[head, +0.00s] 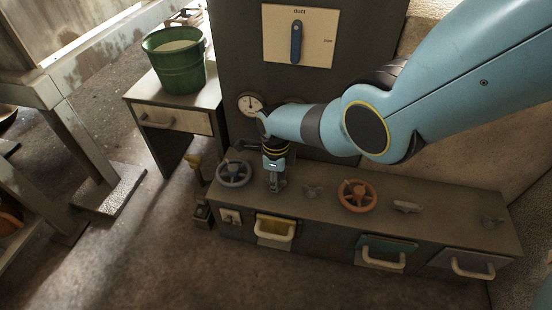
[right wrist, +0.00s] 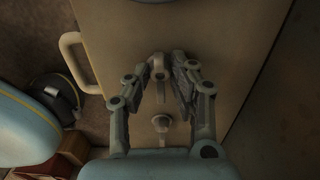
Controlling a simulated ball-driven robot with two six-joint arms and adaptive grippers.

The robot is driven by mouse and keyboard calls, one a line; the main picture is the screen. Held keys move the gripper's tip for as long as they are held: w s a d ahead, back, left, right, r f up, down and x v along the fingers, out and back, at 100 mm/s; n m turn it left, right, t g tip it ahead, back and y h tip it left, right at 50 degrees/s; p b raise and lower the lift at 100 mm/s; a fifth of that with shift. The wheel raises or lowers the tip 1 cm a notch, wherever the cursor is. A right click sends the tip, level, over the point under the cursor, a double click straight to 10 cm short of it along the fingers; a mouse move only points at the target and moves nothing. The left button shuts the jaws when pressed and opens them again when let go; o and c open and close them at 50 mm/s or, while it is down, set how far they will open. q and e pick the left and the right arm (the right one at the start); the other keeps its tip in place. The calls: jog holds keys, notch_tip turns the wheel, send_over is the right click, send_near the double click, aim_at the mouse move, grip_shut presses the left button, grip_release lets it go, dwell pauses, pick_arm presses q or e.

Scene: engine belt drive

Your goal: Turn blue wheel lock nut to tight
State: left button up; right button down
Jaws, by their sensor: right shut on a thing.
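The blue-grey wheel (head: 233,173) lies on the left part of the low bench top. Its lower rim just shows at the top edge of the right wrist view (right wrist: 155,1). My right gripper (head: 276,187) points down at the bench top just right of this wheel. In the right wrist view my right gripper (right wrist: 164,68) has its fingertips closed around a small grey lock nut (right wrist: 159,72). The nut's turn position cannot be told. In the head view the gripper mostly hides the nut. My left gripper is not in view.
A second small nut (head: 311,190) and an orange wheel (head: 358,196) stand to the right on the bench (head: 450,220). Drawer handles (head: 275,233) stick out in front. Behind are a gauge (head: 250,104), a duct lever (head: 296,42) and a green bucket (head: 176,62).

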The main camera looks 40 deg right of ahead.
dwell(0.4)
jog(key=c, duration=1.1)
grip_release()
jog(key=shift+c, duration=0.2)
notch_tip(320, 180, up, 12)
